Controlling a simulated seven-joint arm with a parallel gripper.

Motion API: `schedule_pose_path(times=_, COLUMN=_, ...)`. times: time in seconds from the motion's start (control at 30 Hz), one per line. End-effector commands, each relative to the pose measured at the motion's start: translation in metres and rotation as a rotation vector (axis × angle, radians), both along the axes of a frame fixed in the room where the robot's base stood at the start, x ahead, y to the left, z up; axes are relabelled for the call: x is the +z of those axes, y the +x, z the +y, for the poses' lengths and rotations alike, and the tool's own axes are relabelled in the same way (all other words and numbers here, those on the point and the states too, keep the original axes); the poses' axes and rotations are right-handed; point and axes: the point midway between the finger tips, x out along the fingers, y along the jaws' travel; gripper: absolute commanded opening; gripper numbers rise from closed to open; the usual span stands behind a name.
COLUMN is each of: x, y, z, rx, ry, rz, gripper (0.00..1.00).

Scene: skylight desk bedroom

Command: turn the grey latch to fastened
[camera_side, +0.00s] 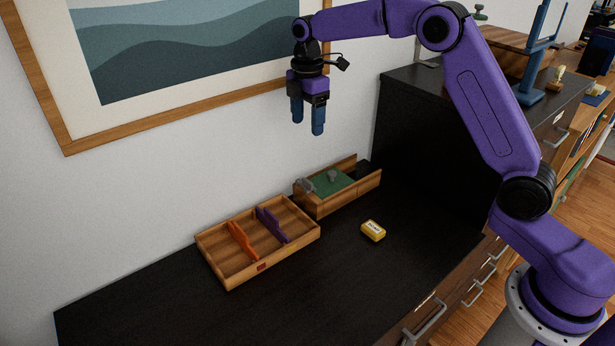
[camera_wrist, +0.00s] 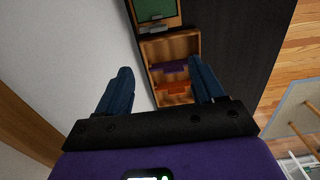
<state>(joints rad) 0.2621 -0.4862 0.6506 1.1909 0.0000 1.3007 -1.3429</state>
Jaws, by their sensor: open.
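A wooden box (camera_side: 340,197) with a green panel (camera_side: 328,187) stands against the wall. A grey piece (camera_side: 305,186) sits at its left end, and a small grey knob (camera_side: 333,176) shows on the panel. I cannot tell for sure which of these is the latch, or how it is turned. The wrist view shows the green panel (camera_wrist: 152,9) at the top, with a grey bar (camera_wrist: 152,28) at its near edge. My gripper (camera_side: 308,127) is open and empty, pointing down high above the box; its blue fingers (camera_wrist: 160,82) stand wide apart in the wrist view.
A divided wooden tray (camera_side: 228,270) with orange (camera_side: 242,241) and purple (camera_side: 271,224) dividers lies left of the box. A small yellow block (camera_side: 373,231) lies in front. A black cabinet (camera_side: 425,130) rises at right. The dark desktop's front is clear.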

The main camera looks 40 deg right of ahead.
Motion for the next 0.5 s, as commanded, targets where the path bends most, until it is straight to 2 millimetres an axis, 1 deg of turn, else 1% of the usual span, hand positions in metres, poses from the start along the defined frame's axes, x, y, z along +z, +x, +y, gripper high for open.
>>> schedule_pose_path(times=0.13, x=-0.007, y=0.003, z=-0.003, rx=0.005, ry=0.000, rz=0.002, gripper=0.68)
schedule_pose_path(times=0.23, x=-0.017, y=0.003, z=-0.003, rx=0.006, ry=-0.001, rz=0.003, gripper=0.68)
schedule_pose_path(times=0.37, x=-0.040, y=0.002, z=-0.003, rx=0.004, ry=-0.001, rz=0.005, gripper=0.68)
schedule_pose_path(times=0.5, x=-0.066, y=0.002, z=-0.003, rx=0.004, ry=-0.001, rz=0.004, gripper=0.68)
